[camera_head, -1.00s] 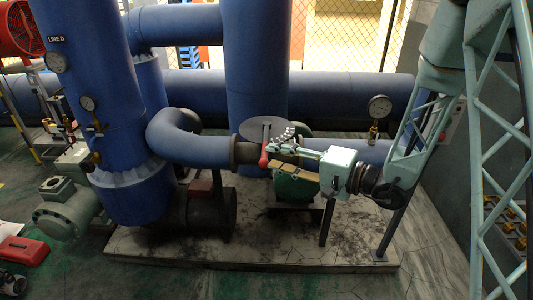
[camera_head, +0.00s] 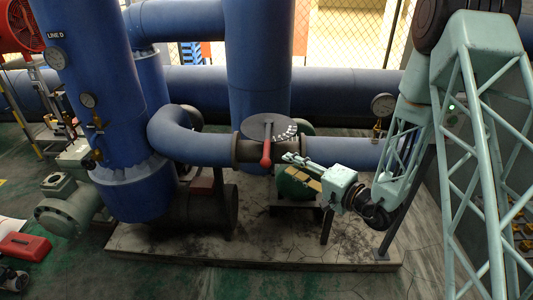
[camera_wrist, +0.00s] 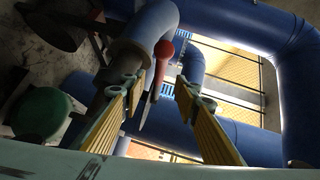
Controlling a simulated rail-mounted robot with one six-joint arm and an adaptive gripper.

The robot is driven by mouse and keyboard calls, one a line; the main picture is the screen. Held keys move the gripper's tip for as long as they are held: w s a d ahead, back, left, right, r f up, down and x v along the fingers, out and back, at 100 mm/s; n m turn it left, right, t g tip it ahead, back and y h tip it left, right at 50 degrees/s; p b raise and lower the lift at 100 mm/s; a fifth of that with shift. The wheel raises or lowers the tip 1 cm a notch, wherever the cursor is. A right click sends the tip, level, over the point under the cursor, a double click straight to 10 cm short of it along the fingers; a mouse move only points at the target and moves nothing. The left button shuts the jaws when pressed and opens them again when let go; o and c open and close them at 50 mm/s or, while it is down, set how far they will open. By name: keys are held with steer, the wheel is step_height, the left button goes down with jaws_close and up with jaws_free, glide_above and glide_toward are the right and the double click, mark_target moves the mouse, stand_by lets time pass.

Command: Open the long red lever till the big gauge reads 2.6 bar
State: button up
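The long red lever (camera_head: 266,152) sits on a valve in the blue pipe, in front of a dark round disc (camera_head: 256,124) with pale marks along its right edge. In the wrist view the lever (camera_wrist: 161,66) shows beyond the fingertips, nearer the left finger. My gripper (camera_head: 293,160) is to the right of the lever and slightly below it, apart from it. In the wrist view its yellow-padded fingers (camera_wrist: 160,90) are spread with nothing held between them. The large round gauge (camera_head: 384,104) stands on the right part of the pipe; its reading is too small to tell.
A green round body (camera_head: 296,183) lies below the valve, close to my gripper. Thick blue pipes stand behind. The front of the concrete plinth (camera_head: 270,248) is clear.

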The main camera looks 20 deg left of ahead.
mark_target(266, 152)
steer(key=shift+a, duration=0.15)
steer(key=shift+x, duration=6.8)
steer(key=shift+c, duration=0.5)
jaws_close()
